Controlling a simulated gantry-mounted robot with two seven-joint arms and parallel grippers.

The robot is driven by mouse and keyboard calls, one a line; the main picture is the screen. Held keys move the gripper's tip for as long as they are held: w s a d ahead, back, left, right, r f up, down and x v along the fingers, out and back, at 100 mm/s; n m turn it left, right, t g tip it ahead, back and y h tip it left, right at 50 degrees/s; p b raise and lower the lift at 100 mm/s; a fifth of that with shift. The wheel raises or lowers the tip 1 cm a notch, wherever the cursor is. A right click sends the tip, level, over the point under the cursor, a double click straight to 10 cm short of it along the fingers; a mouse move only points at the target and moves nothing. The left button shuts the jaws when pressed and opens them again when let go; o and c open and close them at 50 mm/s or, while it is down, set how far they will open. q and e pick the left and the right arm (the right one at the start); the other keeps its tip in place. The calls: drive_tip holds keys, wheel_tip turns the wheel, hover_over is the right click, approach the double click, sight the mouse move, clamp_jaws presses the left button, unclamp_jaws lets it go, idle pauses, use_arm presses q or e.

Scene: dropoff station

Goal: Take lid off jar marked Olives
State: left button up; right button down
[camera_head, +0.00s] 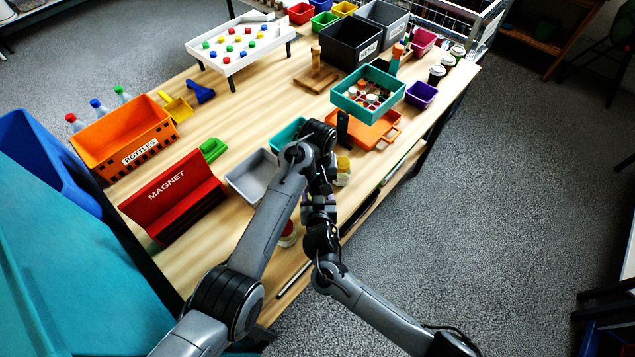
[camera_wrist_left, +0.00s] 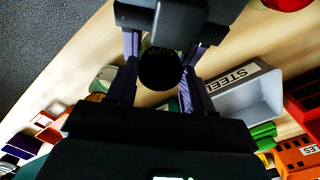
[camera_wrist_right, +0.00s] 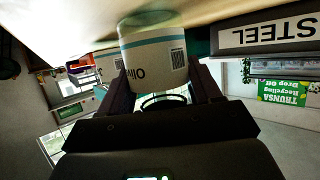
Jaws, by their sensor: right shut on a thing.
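The jar marked Olives (camera_wrist_right: 150,60) is between my right gripper's fingers (camera_wrist_right: 158,72), with its "Oliv" label facing the right wrist camera. Its pale green glass end points toward the table. A dark round lid (camera_wrist_left: 159,70) shows in the left wrist view between the fingers of my left gripper (camera_wrist_left: 158,82). These fingers look spread on either side of the lid; whether they touch it is hard to tell. In the head view my left gripper (camera_head: 325,172) comes from above and my right gripper (camera_head: 319,190) meets it; the jar is hidden there.
A yellow-lidded jar (camera_head: 343,170) stands close right of the grippers and a red-lidded jar (camera_head: 287,236) stands near the front edge. The grey STEEL bin (camera_head: 250,178) and red MAGNET bin (camera_head: 172,196) are to the left. An orange tray (camera_head: 372,132) lies behind.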

use_arm(q)
drive_tip(key=c, duration=0.6)
drive_tip(key=n, duration=0.6)
drive_tip(key=shift+n, duration=0.4)
drive_tip(key=shift+c, duration=0.2)
drive_tip(key=o, duration=1.2)
drive_tip(key=shift+c, duration=0.2)
drive_tip(key=shift+r, duration=0.15)
drive_tip(key=shift+r, duration=2.2)
